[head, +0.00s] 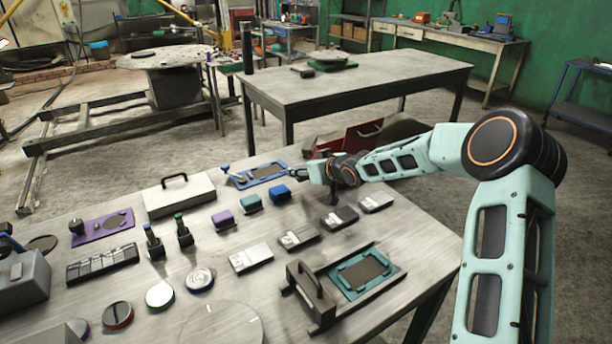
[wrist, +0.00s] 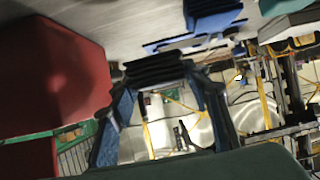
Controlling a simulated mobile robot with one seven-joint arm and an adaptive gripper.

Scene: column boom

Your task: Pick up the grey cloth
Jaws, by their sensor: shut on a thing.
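My gripper (wrist: 158,85) is shut on a dark, layered, folded piece that looks like the grey cloth (wrist: 155,68). The cloth sits between the two blue fingertips in the wrist view and looks nearly black there. In the head view my gripper (head: 300,172) is over the far right part of the workbench, beside a blue tray. The held cloth is too small and too hidden by my gripper to make out in the head view.
The grey workbench (head: 110,275) is crowded. A blue folded block (head: 279,193), a teal one (head: 250,203) and a purple one (head: 223,219) lie near my gripper. A red box (head: 362,139) stands behind. A long table (head: 365,80) beyond is mostly clear.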

